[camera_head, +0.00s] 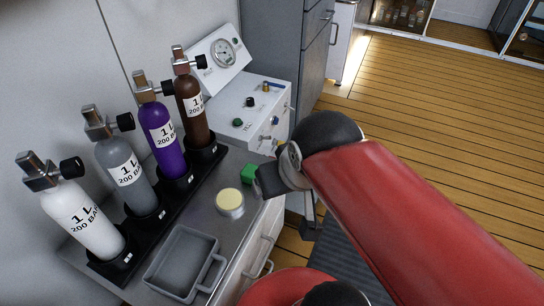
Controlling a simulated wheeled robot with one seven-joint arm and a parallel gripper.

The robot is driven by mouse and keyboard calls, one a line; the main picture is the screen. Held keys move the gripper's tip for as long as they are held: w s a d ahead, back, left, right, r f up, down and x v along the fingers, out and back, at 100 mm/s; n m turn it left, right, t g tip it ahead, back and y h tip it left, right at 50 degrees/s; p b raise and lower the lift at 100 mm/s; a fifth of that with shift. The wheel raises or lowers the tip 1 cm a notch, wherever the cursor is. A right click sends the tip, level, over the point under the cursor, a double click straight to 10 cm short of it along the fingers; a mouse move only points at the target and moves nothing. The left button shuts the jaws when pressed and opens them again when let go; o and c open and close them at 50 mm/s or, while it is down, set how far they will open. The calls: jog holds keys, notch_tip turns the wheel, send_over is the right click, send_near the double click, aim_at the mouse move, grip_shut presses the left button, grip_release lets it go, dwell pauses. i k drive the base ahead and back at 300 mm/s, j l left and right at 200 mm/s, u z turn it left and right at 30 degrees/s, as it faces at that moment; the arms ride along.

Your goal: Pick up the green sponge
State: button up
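The green sponge (247,173) is a small bright green block on the grey counter (207,213), close to the counter's right edge and in front of the white gauge panel. My gripper (262,187) is at the sponge's right side, at the end of my red arm. From this view I cannot tell whether it touches the sponge. The fingers are mostly hidden by the wrist and arm, so their opening does not show.
A round tin with a pale yellow top (230,201) stands just left of my gripper. A grey tray (181,263) lies at the front. Several gas bottles stand in a black rack (105,266) along the wall. The gauge panel (249,106) is behind.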

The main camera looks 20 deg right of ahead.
aim_at(247, 175)
jog(key=k+l+u, duration=0.2)
jog(key=l, duration=0.15)
jog(key=l+u, duration=0.25)
jog(key=l, duration=0.15)
jog(key=k+l+u, duration=0.45)
jog(key=l, duration=0.15)
jog(key=i, duration=0.05)
